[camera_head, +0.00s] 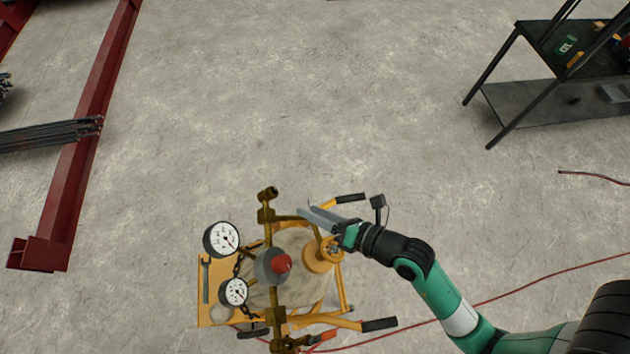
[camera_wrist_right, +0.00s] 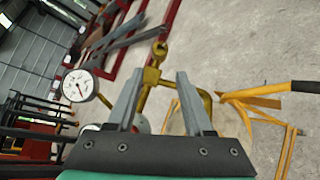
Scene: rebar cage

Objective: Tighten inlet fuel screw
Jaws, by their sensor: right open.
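A yellow cart (camera_head: 210,312) carries a brass pipe assembly (camera_head: 266,214), with an open-looking brass end at its top. The pipe also shows in the right wrist view (camera_wrist_right: 152,76), between and beyond the fingers. I cannot tell which part is the inlet fuel screw. A red knob (camera_head: 281,264) on a grey round body sits midway along the pipe. My right gripper (camera_head: 303,212) is open, its fingers pointing left toward the upper brass pipe. In the wrist view the gripper (camera_wrist_right: 159,72) has nothing clearly between its fingertips. My left gripper is not in view.
Two white dial gauges, an upper (camera_head: 221,239) and a lower (camera_head: 234,291), stand left of the pipe. Black-gripped cart handles (camera_head: 350,198) stick out right. A red hose (camera_head: 540,274) crosses the floor. A black shelf (camera_head: 535,95) stands upper right. The floor above the cart is clear.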

